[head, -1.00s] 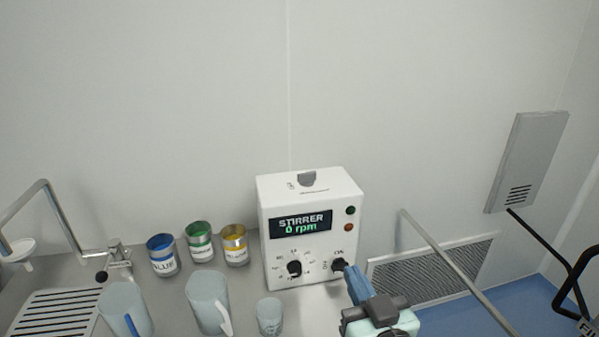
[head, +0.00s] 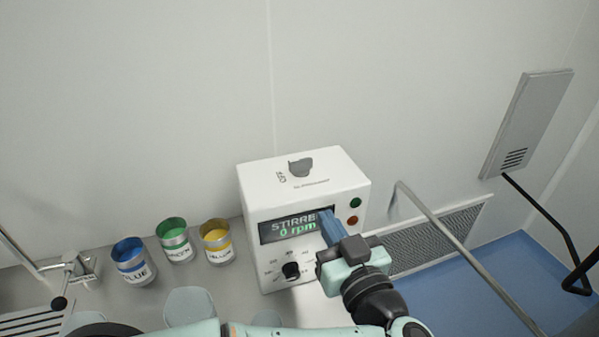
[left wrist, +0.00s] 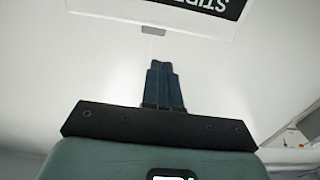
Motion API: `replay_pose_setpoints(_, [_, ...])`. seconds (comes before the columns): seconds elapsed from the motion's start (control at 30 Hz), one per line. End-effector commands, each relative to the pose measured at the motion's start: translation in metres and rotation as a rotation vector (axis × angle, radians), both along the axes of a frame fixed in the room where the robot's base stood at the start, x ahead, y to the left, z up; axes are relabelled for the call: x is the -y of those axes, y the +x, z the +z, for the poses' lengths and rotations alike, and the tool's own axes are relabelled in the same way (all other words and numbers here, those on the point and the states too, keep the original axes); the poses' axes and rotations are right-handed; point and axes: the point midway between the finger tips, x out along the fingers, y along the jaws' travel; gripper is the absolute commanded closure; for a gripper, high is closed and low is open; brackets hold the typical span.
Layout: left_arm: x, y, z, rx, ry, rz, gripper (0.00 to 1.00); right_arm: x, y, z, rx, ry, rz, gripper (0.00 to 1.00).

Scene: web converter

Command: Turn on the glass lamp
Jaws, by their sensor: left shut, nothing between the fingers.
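I cannot make out a glass lamp in either view. A white stirrer box (head: 262,177) stands against the wall, its display (head: 285,228) reading "0 rpm". Its front has a green button (head: 355,203), a red-brown button (head: 353,220) and a black knob (head: 291,270). My left gripper (head: 328,218) is shut and empty, its blue fingers in front of the display's right end. Contact cannot be told. The gripper hides the right knob. In the left wrist view the shut fingers (left wrist: 160,66) point toward a white surface near the display (left wrist: 210,5). My right gripper is out of view.
Blue (head: 131,262), green (head: 174,240) and yellow (head: 216,242) cans stand left of the box. A metal rail (head: 450,250) and wall vent (head: 430,238) are at the right.

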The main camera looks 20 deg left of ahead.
Motion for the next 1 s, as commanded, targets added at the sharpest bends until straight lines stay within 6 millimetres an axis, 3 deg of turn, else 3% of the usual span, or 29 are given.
replay_pose_setpoints(0.27, [-0.011, 0.015, 0.001, -0.001, -0.001, 0.004, 1.0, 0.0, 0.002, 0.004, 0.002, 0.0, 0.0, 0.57])
replay_pose_setpoints(0.7, [-0.061, 0.089, 0.002, 0.001, 0.001, 0.004, 1.0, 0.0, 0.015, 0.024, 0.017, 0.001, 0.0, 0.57])
replay_pose_setpoints(1.0, [-0.078, 0.115, 0.001, 0.001, 0.0, 0.001, 1.0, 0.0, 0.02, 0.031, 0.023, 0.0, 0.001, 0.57])
